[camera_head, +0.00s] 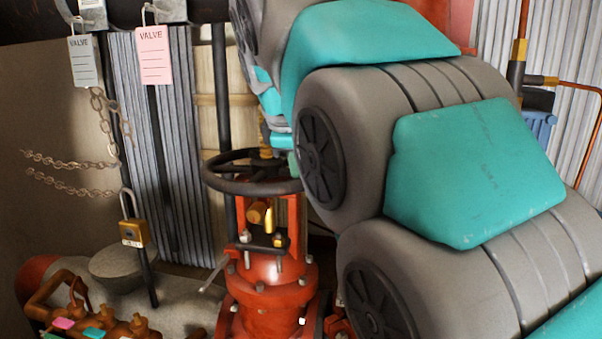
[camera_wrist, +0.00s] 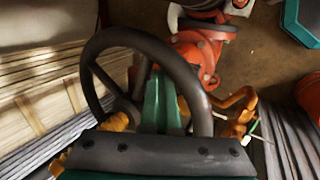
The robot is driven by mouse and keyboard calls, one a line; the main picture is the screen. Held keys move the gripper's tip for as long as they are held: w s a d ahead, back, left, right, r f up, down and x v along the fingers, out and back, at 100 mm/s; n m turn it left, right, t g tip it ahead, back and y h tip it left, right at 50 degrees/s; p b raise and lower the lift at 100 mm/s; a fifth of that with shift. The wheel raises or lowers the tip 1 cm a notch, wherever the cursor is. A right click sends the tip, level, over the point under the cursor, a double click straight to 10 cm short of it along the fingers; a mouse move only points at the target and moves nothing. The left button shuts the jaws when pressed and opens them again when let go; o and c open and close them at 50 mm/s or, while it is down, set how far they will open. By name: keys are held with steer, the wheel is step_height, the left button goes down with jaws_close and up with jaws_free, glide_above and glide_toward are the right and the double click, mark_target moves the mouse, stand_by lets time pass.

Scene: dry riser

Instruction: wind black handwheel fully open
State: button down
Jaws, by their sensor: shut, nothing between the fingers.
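The black handwheel (camera_head: 245,186) sits level on top of a red valve body (camera_head: 268,270) in the head view. My arm covers its right side. In the wrist view the handwheel (camera_wrist: 185,72) shows as a large dark ring. My gripper (camera_wrist: 158,88) has teal fingers that appear inside the ring's outline, close to the rim. The fingers are shut with nothing between them. I cannot tell whether they touch the rim or a spoke. In the head view the fingertips are mostly hidden behind my arm and the wheel.
A padlock (camera_head: 134,233) and loose chains (camera_head: 70,175) hang left of the valve. Copper piping (camera_head: 590,130) runs at the right.

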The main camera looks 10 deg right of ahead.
stand_by(0.3)
steer(key=shift+s+a+r, duration=0.1)
steer(key=shift+a+r, duration=0.1)
steer(key=shift+r, duration=1.15)
steer(key=shift+s+a+r, duration=0.1)
steer(key=shift+a+r, duration=0.1)
steer(key=shift+r, duration=1.1)
